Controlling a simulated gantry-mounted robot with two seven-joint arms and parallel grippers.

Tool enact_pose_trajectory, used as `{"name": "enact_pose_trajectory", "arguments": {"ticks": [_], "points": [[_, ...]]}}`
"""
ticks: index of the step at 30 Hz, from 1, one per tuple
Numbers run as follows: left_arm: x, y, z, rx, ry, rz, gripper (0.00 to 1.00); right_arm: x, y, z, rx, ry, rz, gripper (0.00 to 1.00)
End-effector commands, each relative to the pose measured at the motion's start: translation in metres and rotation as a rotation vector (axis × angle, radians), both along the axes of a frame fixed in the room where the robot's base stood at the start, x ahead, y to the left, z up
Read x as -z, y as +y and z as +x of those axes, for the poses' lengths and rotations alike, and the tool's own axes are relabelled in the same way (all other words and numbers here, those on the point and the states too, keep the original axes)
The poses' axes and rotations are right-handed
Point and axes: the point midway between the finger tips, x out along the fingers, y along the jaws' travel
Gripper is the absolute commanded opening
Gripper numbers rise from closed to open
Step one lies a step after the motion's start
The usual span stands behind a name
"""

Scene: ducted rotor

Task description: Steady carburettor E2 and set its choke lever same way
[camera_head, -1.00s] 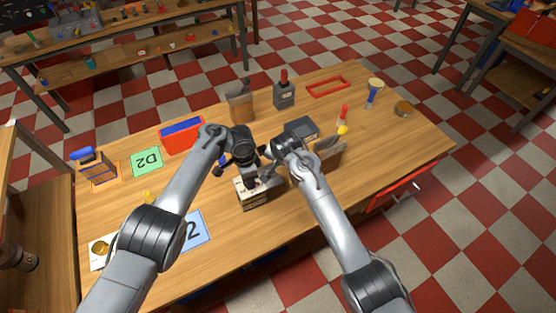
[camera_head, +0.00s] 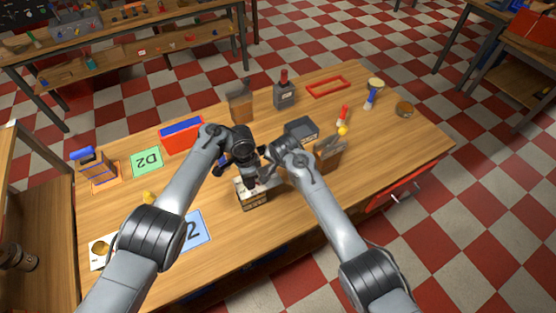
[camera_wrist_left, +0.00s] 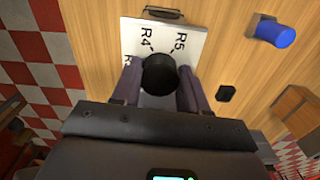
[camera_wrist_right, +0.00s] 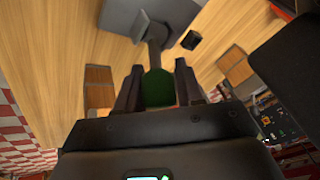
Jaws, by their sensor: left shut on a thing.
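A white-topped box (camera_head: 252,198) stands near the middle of the bench, partly under my grippers. In the left wrist view its white face (camera_wrist_left: 135,38) carries the marks R4 and R5. My left gripper (camera_wrist_left: 159,80) is shut on a round black knob (camera_wrist_left: 159,73) above that face. My right gripper (camera_head: 268,158) is just right of the left one. In the right wrist view a dark green part (camera_wrist_right: 159,88) lies between its fingers, with a grey stem and block (camera_wrist_right: 152,22) beyond; whether they grip it is unclear. I cannot make out a carburettor or choke lever for certain.
A blue card (camera_head: 192,232) ending in 2 is partly behind my left arm. A green D2 card (camera_head: 147,161), a red-blue bin (camera_head: 181,135) and a grey box (camera_head: 301,129) stand around. A brown holder (camera_head: 329,154) is close right of my right arm.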

Motion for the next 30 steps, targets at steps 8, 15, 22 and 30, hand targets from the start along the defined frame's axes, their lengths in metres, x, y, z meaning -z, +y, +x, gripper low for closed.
{"name": "enact_pose_trajectory", "arguments": {"ticks": [8,15,22,30], "points": [[0.001,-0.001,-0.001,0.001,0.0,-0.001,0.01,0.0,0.0,0.0,0.0,0.0,0.0,0.0],[0.001,-0.001,-0.001,0.001,0.0,-0.001,0.01,0.0,-0.001,0.0,0.001,0.006,0.01,0.0],[0.001,-0.001,-0.001,0.001,0.001,-0.002,0.01,0.004,-0.005,0.003,0.004,0.066,0.118,0.0],[0.001,-0.001,-0.001,0.001,0.002,-0.001,0.01,0.01,-0.014,0.007,0.008,0.15,0.274,0.0]]}}
